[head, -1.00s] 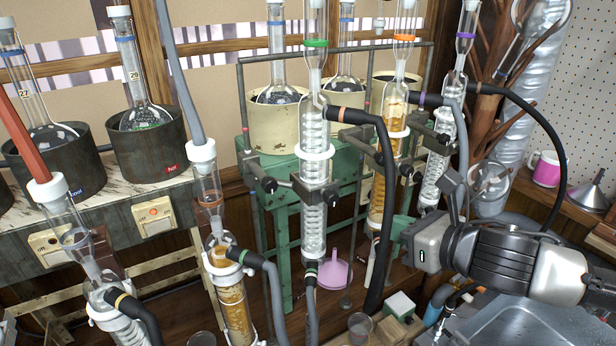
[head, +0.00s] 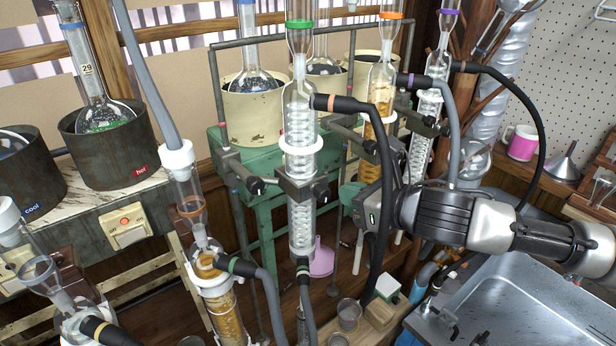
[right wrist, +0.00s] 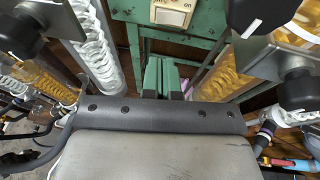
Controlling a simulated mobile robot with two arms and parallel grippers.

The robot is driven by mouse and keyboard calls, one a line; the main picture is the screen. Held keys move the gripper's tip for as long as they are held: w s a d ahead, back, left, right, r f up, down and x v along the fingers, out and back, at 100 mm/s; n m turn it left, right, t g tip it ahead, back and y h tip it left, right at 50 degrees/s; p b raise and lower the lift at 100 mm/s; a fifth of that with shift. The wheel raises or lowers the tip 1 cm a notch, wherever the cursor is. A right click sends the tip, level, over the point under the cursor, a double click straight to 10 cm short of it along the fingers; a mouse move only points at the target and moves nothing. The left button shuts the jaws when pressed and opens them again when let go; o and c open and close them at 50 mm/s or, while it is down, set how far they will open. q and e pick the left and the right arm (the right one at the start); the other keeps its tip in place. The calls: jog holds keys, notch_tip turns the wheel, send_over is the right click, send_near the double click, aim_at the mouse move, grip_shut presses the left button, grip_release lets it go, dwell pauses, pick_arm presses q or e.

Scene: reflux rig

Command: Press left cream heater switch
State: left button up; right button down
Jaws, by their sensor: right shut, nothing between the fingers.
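The left cream heater (head: 252,118) is a cream pot holding a round flask on the green stand (head: 262,176). A cream switch plate (right wrist: 172,14) on green-painted metal shows at the top of the right wrist view, cut off by the frame edge. I cannot tell for certain which heater it belongs to. In the head view I cannot make it out. My right gripper (head: 352,194) points left toward the stand, beside the black hose. Its green fingers (right wrist: 162,76) are shut and empty, below the plate in the wrist picture and apart from it. My left gripper is out of view.
A clear coil condenser (head: 301,220) and an amber one (head: 374,128) flank my right gripper, with clamps close by. A black hose (head: 386,190) hangs before it. Dark heaters (head: 115,150) with another switch (head: 124,226) stand left. A metal sink (head: 510,300) is at right.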

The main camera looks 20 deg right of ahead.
jog(key=r+p+x, duration=0.1)
jog(key=p+x, duration=0.1)
jog(key=x, duration=0.9)
jog(key=shift+p, duration=0.3)
jog(key=shift+w+r, duration=0.1)
